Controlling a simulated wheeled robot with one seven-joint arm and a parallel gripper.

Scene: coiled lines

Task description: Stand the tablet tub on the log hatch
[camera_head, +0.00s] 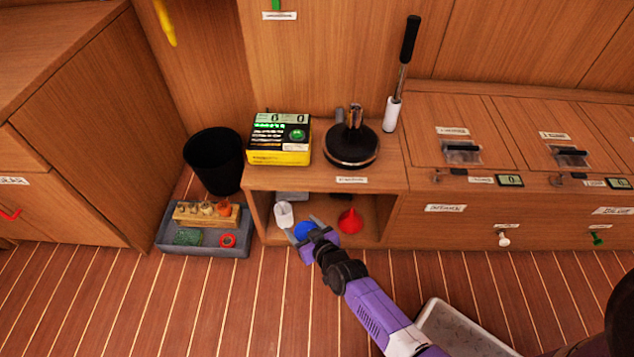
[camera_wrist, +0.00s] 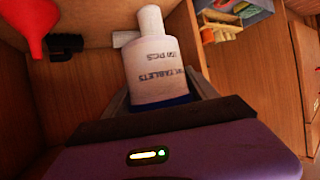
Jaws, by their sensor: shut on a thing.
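The tablet tub (camera_wrist: 158,72) is a white round tub with a printed "TABLETS" label and a blue top. In the head view its blue top (camera_head: 305,230) shows between the fingers. My gripper (camera_head: 304,228) is shut on the tub at the open front of the low niche. Much of the tub is hidden by my gripper in the head view. Two hatches with dark latches, a left hatch (camera_head: 475,117) and a right hatch (camera_head: 548,125), are in the bench top at right. Their labels are too small to read, so I cannot tell which is the log hatch.
The niche (camera_head: 255,215) also holds a red funnel (camera_head: 349,221) and a white vessel (camera_head: 284,213). A yellow-black device (camera_head: 280,140) and a round black-topped object (camera_head: 352,147) stand above it. A black bin (camera_head: 214,160) and a grey tray (camera_head: 175,243) stand at left.

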